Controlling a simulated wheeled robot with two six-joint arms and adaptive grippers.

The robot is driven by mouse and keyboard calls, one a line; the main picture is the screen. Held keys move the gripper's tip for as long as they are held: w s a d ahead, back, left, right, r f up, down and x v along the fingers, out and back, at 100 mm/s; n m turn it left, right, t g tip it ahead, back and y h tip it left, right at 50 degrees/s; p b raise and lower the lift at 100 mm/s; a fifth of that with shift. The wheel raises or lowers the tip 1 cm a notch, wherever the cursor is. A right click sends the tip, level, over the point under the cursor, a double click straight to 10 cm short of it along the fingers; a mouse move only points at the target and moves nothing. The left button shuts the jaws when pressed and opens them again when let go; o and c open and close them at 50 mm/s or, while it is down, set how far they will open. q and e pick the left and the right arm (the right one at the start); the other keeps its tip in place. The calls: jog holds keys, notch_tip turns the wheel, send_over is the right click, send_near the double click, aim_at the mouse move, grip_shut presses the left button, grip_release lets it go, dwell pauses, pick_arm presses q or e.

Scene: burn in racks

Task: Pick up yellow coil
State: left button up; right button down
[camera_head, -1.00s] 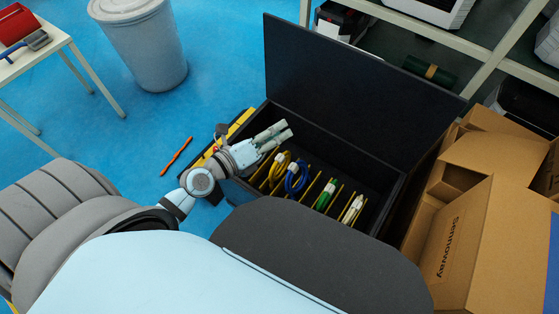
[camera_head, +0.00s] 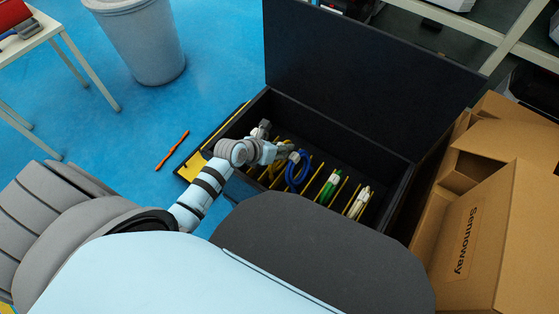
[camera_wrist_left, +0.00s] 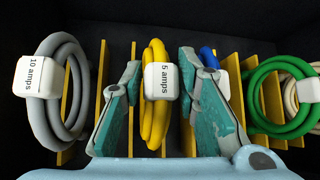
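The yellow coil (camera_wrist_left: 155,115) stands upright between yellow dividers, with a white tag reading "5 amps". In the left wrist view it lies between the two teal-padded fingers of my left gripper (camera_wrist_left: 160,100), which is open with a gap on each side of the coil. In the head view my left gripper (camera_head: 262,148) is over the left end of the black box (camera_head: 400,185), and the yellow coil (camera_head: 283,152) shows only partly behind it. I do not see my right gripper.
A grey coil (camera_wrist_left: 58,95) tagged "10 amps" is left of the yellow one. A blue coil (camera_head: 297,172), a green coil (camera_head: 329,189) and a white coil (camera_head: 359,203) stand to its right. The raised lid (camera_head: 370,65) is behind; cardboard boxes (camera_head: 490,225) stand at right.

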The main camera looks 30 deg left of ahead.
pick_arm(q)
jog(key=shift+w+f, duration=0.15)
jog(key=shift+w, duration=0.05)
grip_shut()
